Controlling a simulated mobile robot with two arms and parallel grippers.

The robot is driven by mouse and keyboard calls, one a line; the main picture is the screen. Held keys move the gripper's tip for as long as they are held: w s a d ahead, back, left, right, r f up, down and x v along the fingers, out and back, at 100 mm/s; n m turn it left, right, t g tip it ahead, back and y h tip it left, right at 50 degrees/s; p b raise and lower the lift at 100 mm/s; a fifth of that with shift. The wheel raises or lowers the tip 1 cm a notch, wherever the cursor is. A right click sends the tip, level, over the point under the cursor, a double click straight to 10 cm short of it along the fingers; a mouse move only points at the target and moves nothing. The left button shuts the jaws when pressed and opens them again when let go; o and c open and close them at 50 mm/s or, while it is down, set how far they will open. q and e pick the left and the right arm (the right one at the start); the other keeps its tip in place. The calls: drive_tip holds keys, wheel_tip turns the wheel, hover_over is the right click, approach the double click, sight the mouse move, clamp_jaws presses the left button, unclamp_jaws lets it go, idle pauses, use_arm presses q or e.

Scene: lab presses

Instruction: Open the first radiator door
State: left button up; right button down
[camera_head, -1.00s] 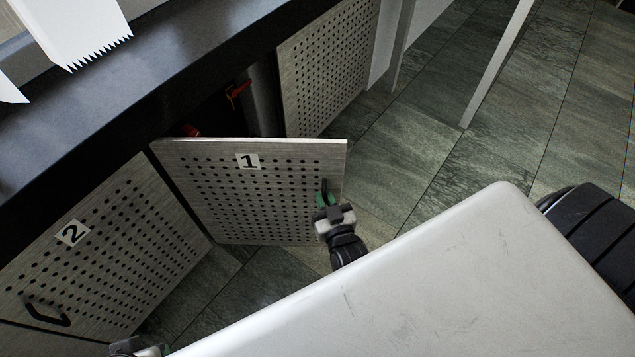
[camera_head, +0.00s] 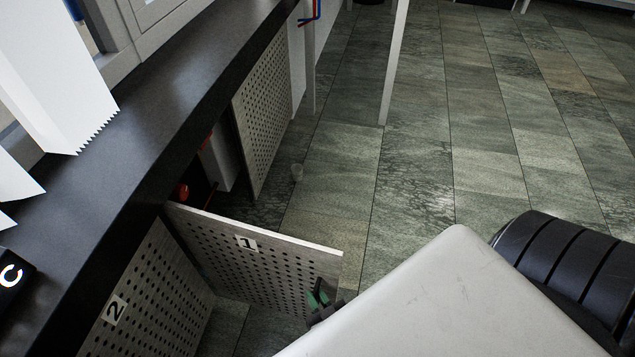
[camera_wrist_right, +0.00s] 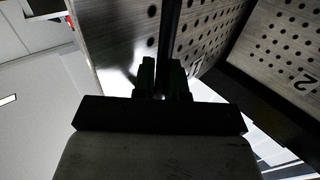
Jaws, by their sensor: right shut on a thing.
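The first radiator door (camera_head: 255,265) is a perforated metal panel with a "1" label. It stands swung out from under the dark counter, with a dark opening behind it. My right gripper (camera_head: 318,297) is at the door's right free edge, low in the head view. In the right wrist view my gripper (camera_wrist_right: 163,82) has its fingers closed around a dark bar, which looks like the door's handle (camera_wrist_right: 169,35). Pale casing partly hides the gripper in the head view. My left gripper is not in view.
Door "2" (camera_head: 150,295) is closed beside it. Another perforated panel (camera_head: 262,125) lies beyond the opening. The dark counter (camera_head: 130,150) runs above the doors. Tiled floor (camera_head: 430,150) is open to the right, with a white post (camera_head: 394,65) farther back.

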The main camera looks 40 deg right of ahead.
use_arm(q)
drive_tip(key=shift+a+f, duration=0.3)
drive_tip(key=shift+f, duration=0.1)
use_arm(e)
drive_tip(key=shift+s+a, duration=0.35)
drive_tip(key=shift+a, duration=0.55)
drive_tip(key=c, duration=1.2)
unclamp_jaws()
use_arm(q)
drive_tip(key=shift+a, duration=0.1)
use_arm(e)
drive_tip(key=shift+s, duration=0.1)
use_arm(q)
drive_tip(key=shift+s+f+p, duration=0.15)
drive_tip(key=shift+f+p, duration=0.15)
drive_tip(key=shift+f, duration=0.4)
use_arm(e)
drive_tip(key=s+a, duration=0.1)
drive_tip(key=s, duration=0.9)
drive_tip(key=shift+s, duration=0.25)
